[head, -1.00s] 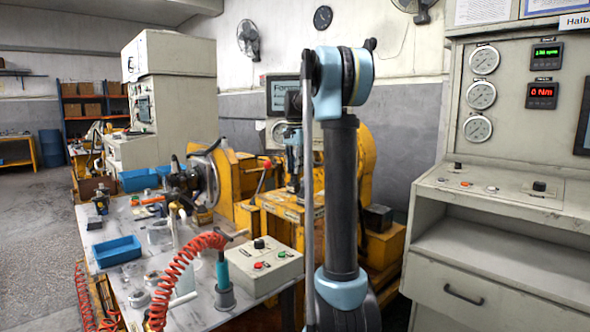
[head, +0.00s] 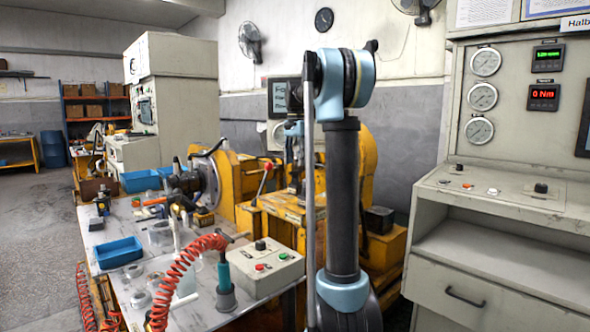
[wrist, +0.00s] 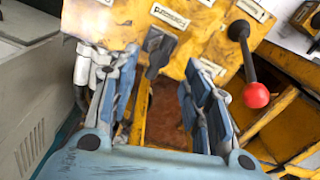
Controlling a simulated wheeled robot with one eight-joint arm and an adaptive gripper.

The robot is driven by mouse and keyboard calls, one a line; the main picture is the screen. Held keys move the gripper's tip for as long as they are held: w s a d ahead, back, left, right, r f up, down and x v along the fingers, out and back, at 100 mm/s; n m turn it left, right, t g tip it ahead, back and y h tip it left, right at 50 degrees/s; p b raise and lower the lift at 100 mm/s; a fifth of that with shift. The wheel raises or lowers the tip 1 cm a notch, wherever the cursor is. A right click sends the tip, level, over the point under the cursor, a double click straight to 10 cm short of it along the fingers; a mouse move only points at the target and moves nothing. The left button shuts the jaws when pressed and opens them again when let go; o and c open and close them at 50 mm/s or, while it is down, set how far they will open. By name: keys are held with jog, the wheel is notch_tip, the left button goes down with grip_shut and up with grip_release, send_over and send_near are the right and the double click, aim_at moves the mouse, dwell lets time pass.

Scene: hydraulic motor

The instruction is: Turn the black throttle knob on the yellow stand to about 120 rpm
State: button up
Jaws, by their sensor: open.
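The black throttle knob (wrist: 156,46) shows in the wrist view on the sloped yellow stand (wrist: 100,22), between white labels. My gripper (wrist: 160,64) is open, with a blue-grey finger on each side of the knob's line and a gap between them. The knob sits near the fingertips; I cannot tell whether either finger touches it. In the head view the yellow stand (head: 283,206) is behind my upright arm. My gripper (head: 293,150) is there above the stand, partly hidden, and the knob cannot be made out. A green display (head: 548,54) seems to read about 120 rpm, in small digits.
A lever with a red ball (wrist: 255,95) stands just right of my gripper. A red display (head: 543,94) reads 0 Nm on the grey cabinet (head: 500,214). A grey control box (head: 259,267) and a coiled red hose (head: 185,275) are on the cluttered workbench.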

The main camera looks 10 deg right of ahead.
notch_tip(320, 180, up, 8)
dwell(0.4)
notch_tip(320, 180, up, 4)
send_over(295, 174)
jog(key=w, duration=0.1)
jog(key=shift+n, duration=0.3)
jog(key=f, duration=1.6)
jog(key=shift+w+d+f, duration=0.15)
jog(key=shift+w+f, duration=0.05)
jog(key=shift+f, duration=0.2)
grip_shut()
